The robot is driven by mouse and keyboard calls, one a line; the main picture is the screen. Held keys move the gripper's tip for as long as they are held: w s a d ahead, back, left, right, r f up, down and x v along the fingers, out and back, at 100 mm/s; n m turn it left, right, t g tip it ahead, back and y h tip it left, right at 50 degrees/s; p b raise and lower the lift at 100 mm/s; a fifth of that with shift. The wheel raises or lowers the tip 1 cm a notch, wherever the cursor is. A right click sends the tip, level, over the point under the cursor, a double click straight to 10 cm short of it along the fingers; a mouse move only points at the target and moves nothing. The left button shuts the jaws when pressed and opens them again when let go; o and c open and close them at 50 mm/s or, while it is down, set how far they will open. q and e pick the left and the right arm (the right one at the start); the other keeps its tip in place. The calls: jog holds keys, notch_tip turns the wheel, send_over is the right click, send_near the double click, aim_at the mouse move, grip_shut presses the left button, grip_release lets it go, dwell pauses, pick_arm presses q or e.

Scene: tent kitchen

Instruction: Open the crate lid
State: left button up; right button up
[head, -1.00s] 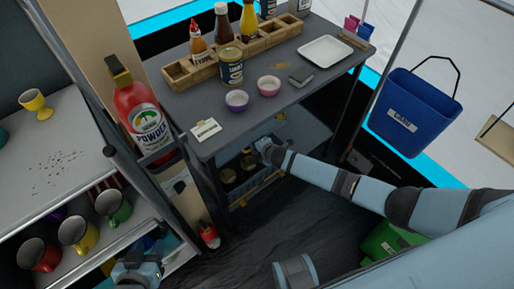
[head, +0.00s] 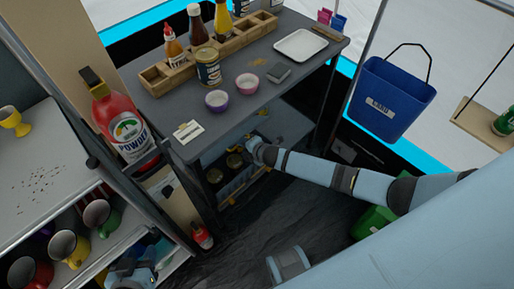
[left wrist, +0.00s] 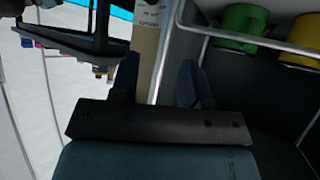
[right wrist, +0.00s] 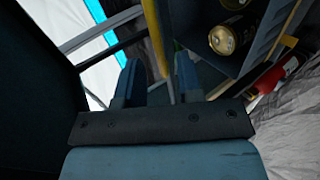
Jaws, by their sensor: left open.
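A dark crate (head: 222,182) with gold-topped cans in it sits on the low level under the grey table, in the head view. I cannot make out its lid clearly. My right gripper (head: 254,147) is at the crate's back right, under the tabletop. The right wrist view shows its fingers (right wrist: 160,85) apart, with a thin edge showing between them; I cannot tell whether they touch it. The cans (right wrist: 225,38) show there at upper right. My left gripper (head: 132,272) is low at the left shelf, away from the crate. Its fingers (left wrist: 158,82) are open and empty.
The grey table (head: 225,115) above the crate holds bowls, bottles and a white tray (head: 300,45). A red powder bottle (head: 122,125) stands left. Mugs (head: 70,248) fill the left shelf. A blue bucket (head: 392,98) hangs right. The dark floor ahead is open.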

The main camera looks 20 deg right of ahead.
pick_arm(q)
jog(key=shift+s+a+r+p, duration=0.1)
jog(key=shift+s+r+p, duration=0.05)
jog(key=shift+p, duration=0.7)
pick_arm(e)
jog(key=v, duration=0.9)
jog(key=shift+s+r, duration=0.25)
jog(key=shift+d, duration=0.15)
